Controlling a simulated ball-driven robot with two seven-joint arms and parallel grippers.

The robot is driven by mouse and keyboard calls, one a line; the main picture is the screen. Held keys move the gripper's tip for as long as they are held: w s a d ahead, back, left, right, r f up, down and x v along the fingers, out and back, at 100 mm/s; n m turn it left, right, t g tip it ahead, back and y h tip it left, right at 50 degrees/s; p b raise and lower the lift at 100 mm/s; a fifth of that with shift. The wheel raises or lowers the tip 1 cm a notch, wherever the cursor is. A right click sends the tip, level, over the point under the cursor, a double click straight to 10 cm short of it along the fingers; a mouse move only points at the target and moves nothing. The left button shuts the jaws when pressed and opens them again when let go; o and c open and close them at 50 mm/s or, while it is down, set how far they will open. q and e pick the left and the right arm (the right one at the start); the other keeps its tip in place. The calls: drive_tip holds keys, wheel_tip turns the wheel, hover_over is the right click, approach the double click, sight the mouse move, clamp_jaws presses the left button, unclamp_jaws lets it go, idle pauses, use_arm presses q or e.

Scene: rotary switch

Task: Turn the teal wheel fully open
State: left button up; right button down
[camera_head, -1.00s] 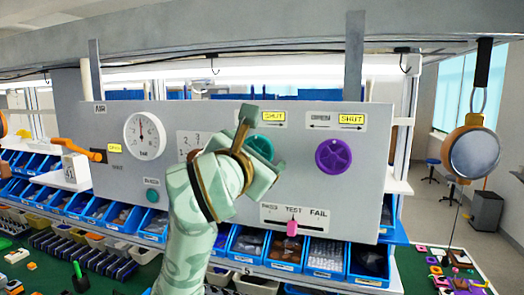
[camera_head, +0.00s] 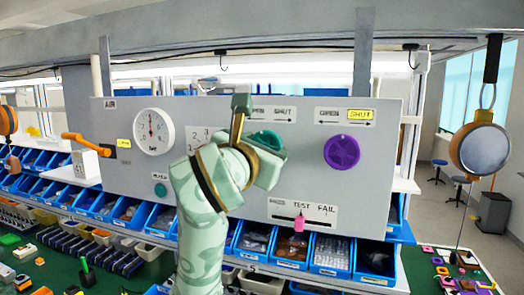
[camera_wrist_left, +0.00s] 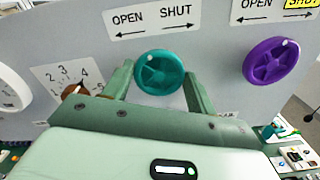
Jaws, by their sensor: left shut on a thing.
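The teal wheel (camera_head: 268,138) is mounted on the grey panel (camera_head: 377,215), partly hidden behind my left gripper (camera_head: 266,155) in the head view. In the left wrist view the teal wheel (camera_wrist_left: 160,73) sits between the two green fingers of my left gripper (camera_wrist_left: 160,88), which is shut on it. My right gripper is not in view.
A purple wheel (camera_head: 341,151) is to the right, its SHUT label yellow. Below are a pink slider (camera_head: 300,223) and several blue bins (camera_head: 330,258). A dial gauge (camera_head: 153,131), orange lever (camera_head: 85,144) and numbered selector (camera_wrist_left: 70,85) are to the left.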

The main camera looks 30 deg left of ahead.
use_arm(q)
drive_tip(key=n+b, duration=0.6)
drive_tip(key=n, duration=0.5)
drive_tip(key=n+b, duration=0.7)
drive_tip(key=n, duration=0.4)
drive_tip(key=n+b, duration=0.7)
drive_tip(key=n, duration=0.4)
drive_tip(key=shift+a+f, duration=0.25)
drive_tip(key=shift+f, duration=0.1)
drive_tip(key=shift+n, duration=0.3)
drive_tip(key=o, duration=0.8)
drive_tip(key=shift+o, duration=1)
drive_tip(key=shift+w, duration=0.15)
